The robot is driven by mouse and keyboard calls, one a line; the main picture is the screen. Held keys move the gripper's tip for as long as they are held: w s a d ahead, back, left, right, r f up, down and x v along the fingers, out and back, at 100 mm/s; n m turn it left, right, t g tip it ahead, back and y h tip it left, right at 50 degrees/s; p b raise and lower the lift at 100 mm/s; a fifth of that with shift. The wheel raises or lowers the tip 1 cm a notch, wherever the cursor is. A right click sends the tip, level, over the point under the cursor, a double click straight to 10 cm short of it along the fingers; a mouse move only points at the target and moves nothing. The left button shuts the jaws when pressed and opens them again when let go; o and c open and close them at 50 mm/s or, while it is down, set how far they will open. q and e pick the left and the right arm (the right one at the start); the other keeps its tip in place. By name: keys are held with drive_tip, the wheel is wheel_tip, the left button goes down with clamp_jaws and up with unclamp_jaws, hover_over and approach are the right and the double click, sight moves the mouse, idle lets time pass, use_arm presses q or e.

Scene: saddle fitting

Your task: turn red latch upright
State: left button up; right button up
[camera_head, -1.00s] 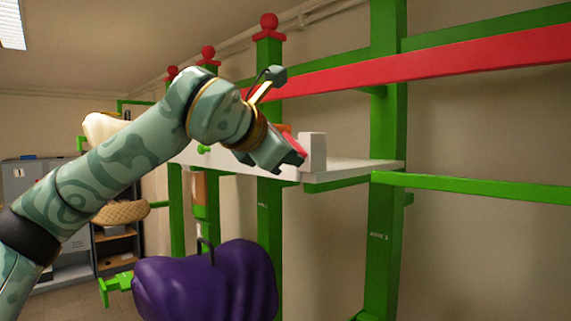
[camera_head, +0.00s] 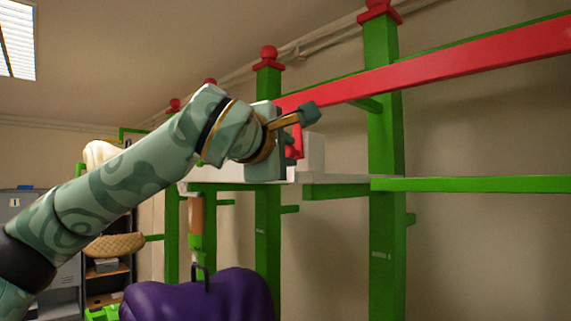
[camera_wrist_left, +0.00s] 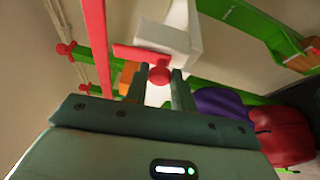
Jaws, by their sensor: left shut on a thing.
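The red latch (camera_head: 298,137) is beside a white block (camera_head: 314,154) on the white shelf. Its visible red part stands roughly upright in the head view; its lower part is hidden by my gripper. My left gripper (camera_head: 290,151) is at the latch, shut on it. In the left wrist view the latch's round red knob (camera_wrist_left: 159,75) is between the two fingers of my left gripper (camera_wrist_left: 158,82). A red arm of the latch (camera_wrist_left: 138,53) runs along the white block (camera_wrist_left: 165,38). My right gripper is not in view.
The white shelf (camera_head: 340,179) is held by green posts (camera_head: 386,130) with a long red rail (camera_head: 450,66) above. A purple saddle-like thing (camera_head: 200,297) hangs below. Green bars run to the right. A grey cabinet and shelves stand far left.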

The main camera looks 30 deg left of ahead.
use_arm(q)
drive_tip(key=shift+f+m+b, duration=0.1)
drive_tip(key=shift+m+b, duration=0.2)
drive_tip(key=shift+m, duration=0.1)
idle(0.3)
drive_tip(key=o, duration=1)
drive_tip(key=shift+d, duration=0.1)
drive_tip(key=shift+s, duration=0.1)
drive_tip(key=s+b, duration=0.1)
drive_tip(key=s, duration=0.4)
drive_tip(key=s+b, duration=0.1)
drive_tip(key=s, duration=0.4)
drive_tip(key=s+d+b, duration=0.1)
drive_tip(key=s, duration=0.5)
drive_tip(key=shift+s, duration=0.1)
drive_tip(key=shift+b, duration=0.3)
